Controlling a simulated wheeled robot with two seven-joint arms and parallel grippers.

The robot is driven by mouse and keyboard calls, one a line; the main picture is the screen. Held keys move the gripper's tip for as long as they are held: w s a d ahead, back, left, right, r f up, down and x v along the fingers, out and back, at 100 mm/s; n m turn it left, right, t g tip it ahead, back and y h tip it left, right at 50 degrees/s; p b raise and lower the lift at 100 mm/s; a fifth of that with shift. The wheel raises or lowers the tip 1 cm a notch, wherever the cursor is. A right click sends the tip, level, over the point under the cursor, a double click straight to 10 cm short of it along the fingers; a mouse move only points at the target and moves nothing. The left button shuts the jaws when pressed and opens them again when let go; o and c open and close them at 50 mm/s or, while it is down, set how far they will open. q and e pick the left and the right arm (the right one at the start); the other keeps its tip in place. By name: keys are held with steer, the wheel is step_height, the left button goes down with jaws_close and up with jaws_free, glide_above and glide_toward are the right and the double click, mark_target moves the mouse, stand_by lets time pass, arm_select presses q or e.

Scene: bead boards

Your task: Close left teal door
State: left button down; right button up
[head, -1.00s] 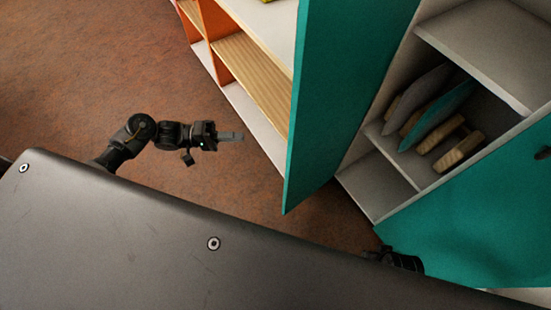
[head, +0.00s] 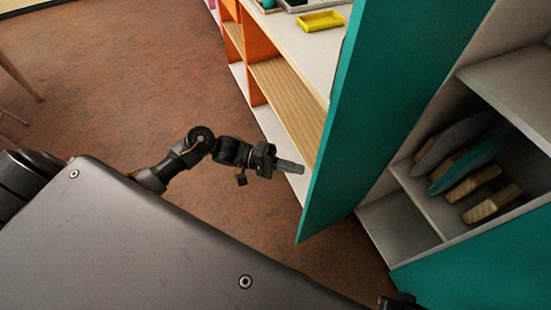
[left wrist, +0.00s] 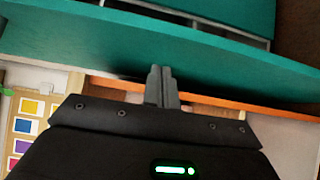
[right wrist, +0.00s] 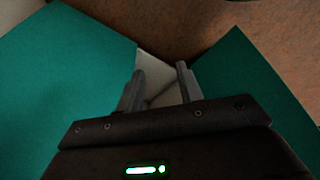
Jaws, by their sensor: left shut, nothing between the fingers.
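The left teal door (head: 375,110) stands open in the head view, swung out from the cabinet towards me. My left gripper (head: 290,167) is shut and empty, just left of the door's outer face near its lower free edge. In the left wrist view the left gripper (left wrist: 161,85) points at the teal door (left wrist: 170,50), and its tips look close to it; I cannot tell whether they touch. The right teal door (head: 480,265) is also open at lower right. My right gripper (right wrist: 157,90) is open with teal panels on both sides.
The open cabinet has grey shelves (head: 400,225) holding grey and teal cushion-like pieces (head: 470,160) and wooden blocks (head: 492,203). Left of the door is an orange and white shelf unit (head: 262,45) with a yellow tray (head: 321,21).

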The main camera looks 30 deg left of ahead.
arm_select(q)
steer(key=s+d, duration=0.2)
steer(key=shift+s+d, duration=0.1)
steer(key=shift+d, duration=0.2)
arm_select(e)
steer(key=shift+s+f, duration=0.1)
steer(key=shift+f, duration=0.15)
steer(key=shift+r, duration=0.25)
